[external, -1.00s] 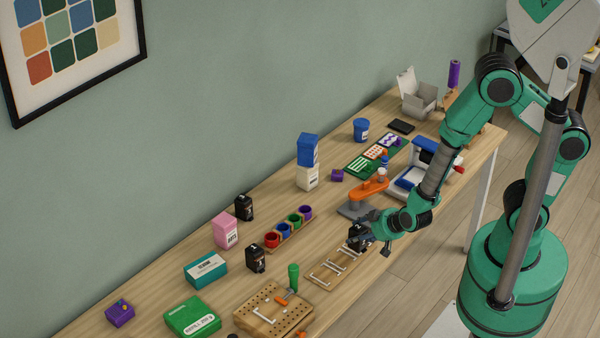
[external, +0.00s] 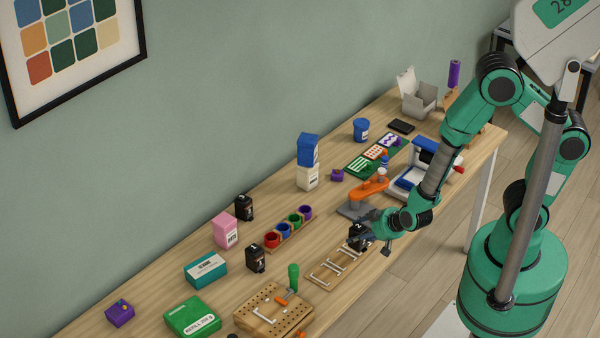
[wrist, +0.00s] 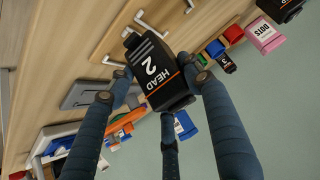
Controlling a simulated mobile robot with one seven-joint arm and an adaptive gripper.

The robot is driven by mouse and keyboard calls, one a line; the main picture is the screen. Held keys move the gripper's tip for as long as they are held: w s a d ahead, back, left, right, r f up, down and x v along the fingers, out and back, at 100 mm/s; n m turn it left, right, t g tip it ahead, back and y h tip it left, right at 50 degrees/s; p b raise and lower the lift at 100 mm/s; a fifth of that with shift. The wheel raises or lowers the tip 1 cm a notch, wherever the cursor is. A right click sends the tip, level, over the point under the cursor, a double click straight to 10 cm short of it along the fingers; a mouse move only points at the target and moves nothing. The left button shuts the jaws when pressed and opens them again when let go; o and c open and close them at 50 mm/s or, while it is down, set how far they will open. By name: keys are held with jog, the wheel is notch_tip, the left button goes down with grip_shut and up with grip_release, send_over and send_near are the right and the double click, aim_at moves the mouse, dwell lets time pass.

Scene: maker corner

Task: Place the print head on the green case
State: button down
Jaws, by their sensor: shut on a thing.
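The print head (wrist: 152,72) is black with a white "HEAD 2" and an orange stripe. My gripper (wrist: 158,80) is shut on it, with fingers on both sides in the wrist view. In the external view my gripper (external: 361,237) holds the black print head (external: 356,234) at the far end of a wooden rack with white brackets; I cannot tell how high above it. The green case (external: 193,317) lies flat with a white label at the front left of the bench, well away from my gripper. Its top is bare. It is not seen in the wrist view.
Two other black heads (external: 256,258) (external: 244,207) stand left of the bracket rack (external: 334,267). A row of coloured cups (external: 289,228) lies mid-bench.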

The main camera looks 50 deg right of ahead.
jog(key=r, duration=1)
jog(key=shift+w+a+r, duration=0.2)
jog(key=shift+a, duration=0.05)
jog(key=w+a+r+n+g+y+p, duration=0.1)
jog(key=w+a+r+n+y, duration=0.25)
jog(key=a, duration=0.95)
jog(key=w+a+r+n+g+y+p, duration=0.15)
jog(key=w+a+n, duration=0.35)
jog(key=a, duration=0.9)
jog(key=s+a+f+n+g+y+p, duration=0.1)
jog(key=a+f+n+g+y, duration=0.15)
jog(key=a, duration=0.55)
jog(key=a+f+n+g+y+p, duration=0.1)
jog(key=a+f+n+y, duration=0.15)
jog(key=a, duration=0.55)
jog(key=shift+n+h, duration=0.45)
jog(key=shift+h, duration=0.05)
jog(key=shift+f, duration=2.65)
jog(key=shift+a, duration=0.1)
jog(key=w+a, duration=0.3)
jog(key=w+a+f, duration=0.1)
jog(key=w+a, duration=0.7)
jog(key=shift+w+a+f+p, duration=0.1)
jog(key=shift+a+f+p, duration=0.05)
jog(key=shift+f+p, duration=0.15)
jog(key=shift+f, duration=0.1)
